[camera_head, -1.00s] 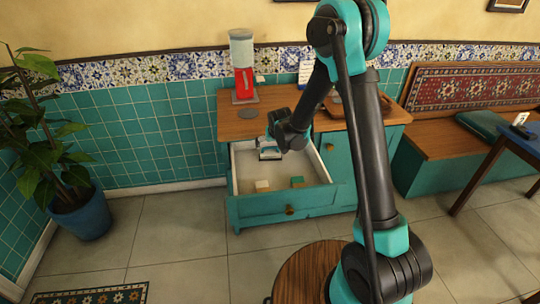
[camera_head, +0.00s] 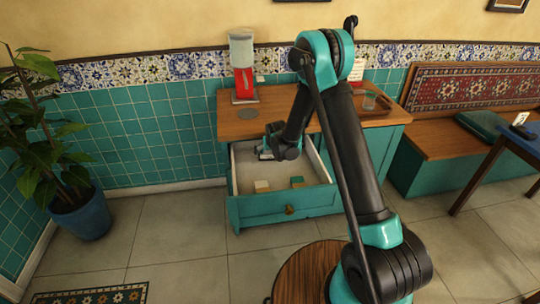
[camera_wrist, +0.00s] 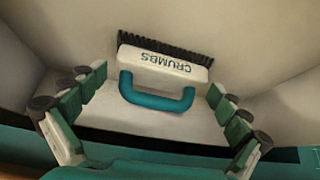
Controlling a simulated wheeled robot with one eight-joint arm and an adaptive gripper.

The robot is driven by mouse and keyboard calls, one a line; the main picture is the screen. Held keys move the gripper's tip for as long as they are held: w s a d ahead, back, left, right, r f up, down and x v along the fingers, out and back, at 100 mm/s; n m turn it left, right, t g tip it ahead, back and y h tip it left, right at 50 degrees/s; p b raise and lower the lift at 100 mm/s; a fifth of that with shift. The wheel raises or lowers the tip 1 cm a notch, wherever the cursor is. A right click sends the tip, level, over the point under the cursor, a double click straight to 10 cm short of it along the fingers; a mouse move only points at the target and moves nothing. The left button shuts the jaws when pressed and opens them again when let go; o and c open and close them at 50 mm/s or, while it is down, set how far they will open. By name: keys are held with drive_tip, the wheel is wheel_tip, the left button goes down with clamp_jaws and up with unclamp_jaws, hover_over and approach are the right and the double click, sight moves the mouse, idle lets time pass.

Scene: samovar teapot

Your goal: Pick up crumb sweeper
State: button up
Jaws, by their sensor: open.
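The crumb sweeper (camera_wrist: 165,62) lies in the open drawer, near its back wall. It has a cream body marked "CRUMBS", dark bristles along the far edge and a teal loop handle (camera_wrist: 157,100) on the near side. My gripper (camera_wrist: 158,95) is open, with one finger on each side of the handle in the wrist view; neither finger appears to touch it. In the head view my gripper (camera_head: 268,152) is down inside the drawer (camera_head: 290,202) and hides most of the sweeper.
Two small blocks, one cream (camera_head: 262,186) and one green (camera_head: 297,181), lie toward the drawer's front. A red dispenser (camera_head: 243,82) and a wooden tray (camera_head: 372,108) holding a glass (camera_head: 369,101) stand on the cabinet top (camera_head: 285,118). The drawer walls surround my gripper.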

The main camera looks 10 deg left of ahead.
drive_tip(key=shift+f, duration=0.1)
drive_tip(key=c, duration=1.2)
